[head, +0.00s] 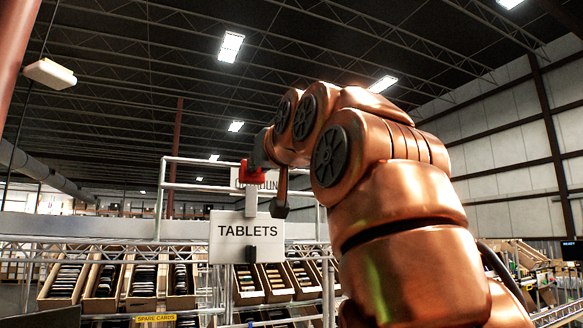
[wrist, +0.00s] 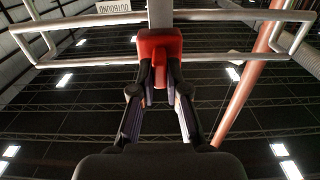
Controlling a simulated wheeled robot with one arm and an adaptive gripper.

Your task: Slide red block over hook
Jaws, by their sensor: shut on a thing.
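A red block (head: 256,173) is in my gripper, high up in front of the railing in the head view. In the wrist view the red block (wrist: 160,45) sits between both dark fingers of my gripper (wrist: 160,78), which are shut on its lower part. A pale grey upright post (head: 251,203) stands just below the block in the head view. In the wrist view the post (wrist: 160,14) shows right at the block's far edge; I cannot tell whether they touch. I cannot clearly make out a hook; the block or post may hide it.
A white TABLETS sign (head: 247,237) hangs below the post, with a small dark piece (head: 251,253) at its lower edge. Metal railing (head: 190,187) runs behind. Tilted cartons (head: 103,287) fill racks below. A red column (wrist: 247,88) shows right in the wrist view.

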